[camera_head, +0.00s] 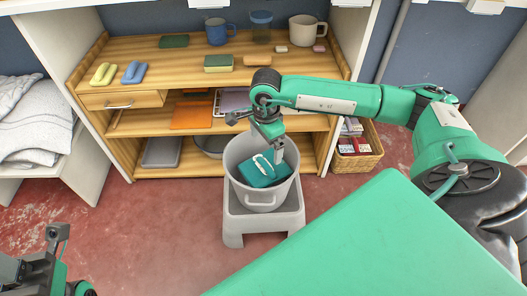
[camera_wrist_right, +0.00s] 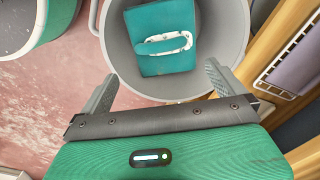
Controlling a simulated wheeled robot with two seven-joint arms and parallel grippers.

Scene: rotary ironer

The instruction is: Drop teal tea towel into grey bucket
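The teal tea towel (camera_head: 258,172) lies folded inside the grey bucket (camera_head: 264,199), with a white-edged strip on top. In the right wrist view the towel (camera_wrist_right: 180,62) rests within the bucket (camera_wrist_right: 228,35), apart from my fingers. My right gripper (camera_head: 274,153) is above the bucket opening, pointing down. In its wrist view the fingers (camera_wrist_right: 160,72) are spread wide with nothing between them. My left gripper (camera_head: 57,233) is at the lower left, far from the bucket; its opening is unclear.
The bucket stands on a grey stool (camera_head: 263,222). Behind it is a wooden shelf unit (camera_head: 140,48) with mugs, cloths and trays. A wicker basket (camera_head: 357,162) stands to the right. White towels (camera_head: 32,120) lie at left. Red floor is free at front left.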

